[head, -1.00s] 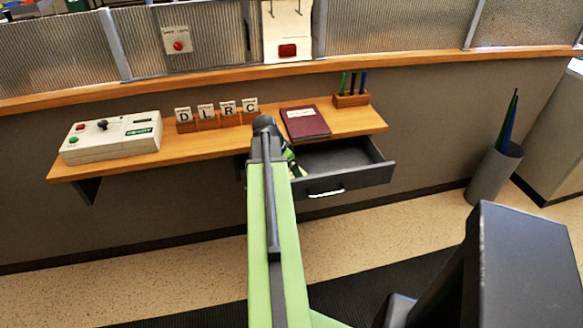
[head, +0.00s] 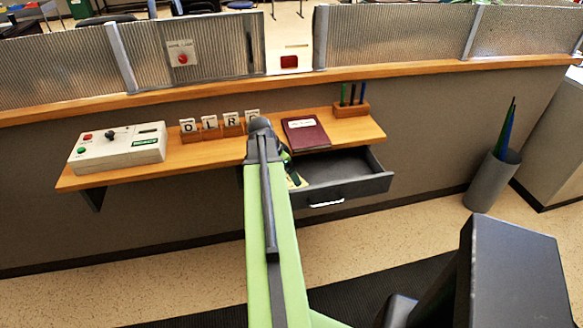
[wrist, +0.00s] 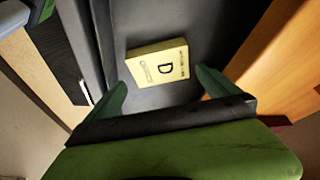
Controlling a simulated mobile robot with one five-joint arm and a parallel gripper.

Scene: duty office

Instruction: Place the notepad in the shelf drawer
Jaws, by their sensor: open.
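A small pale yellow notepad (wrist: 157,62), marked with a black D, lies in the dark grey shelf drawer (wrist: 205,25) in the wrist view. My gripper (wrist: 162,86) is open, its two green fingers apart at either side of the pad's near end. The pad appears free of both fingers. In the head view the drawer (head: 345,189) is pulled out under the right part of the wooden shelf. A bit of yellow (head: 297,181) shows beside my arm at the drawer's left end; my arm hides most of the gripper there.
The shelf (head: 354,131) holds a maroon book (head: 306,133), a pen block (head: 350,109), letter cards (head: 209,122) and a white control box (head: 118,146). A bin (head: 492,181) stands at the right. The drawer's right part looks empty.

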